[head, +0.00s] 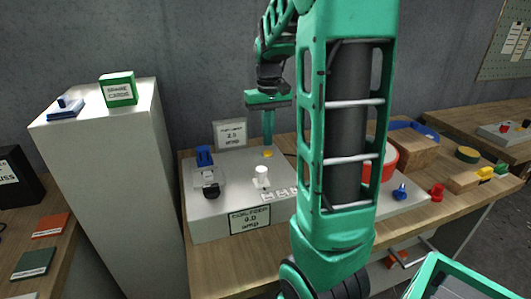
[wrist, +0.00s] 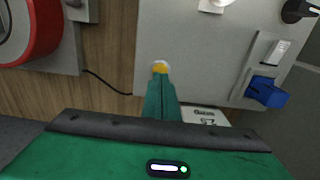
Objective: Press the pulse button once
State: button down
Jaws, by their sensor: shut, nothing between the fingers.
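A small yellow button (head: 267,154), which looks like the pulse button, sits near the back edge of the grey control box (head: 215,222). It also shows in the wrist view (wrist: 160,66), with a pale ring around it. My gripper (head: 268,143) is shut and empty, and points straight down over the button. In the wrist view its fingertips (wrist: 160,80) partly cover the button. I cannot tell whether the tips touch it. The box's front label (head: 250,219) seems to read 0.0 amp. A card (head: 231,134) behind the box seems to read 2.0 amp.
A tall white cabinet (head: 110,170) stands left.

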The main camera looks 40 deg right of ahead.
aim_at(268, 152)
jog(key=shift+r, duration=2.1)
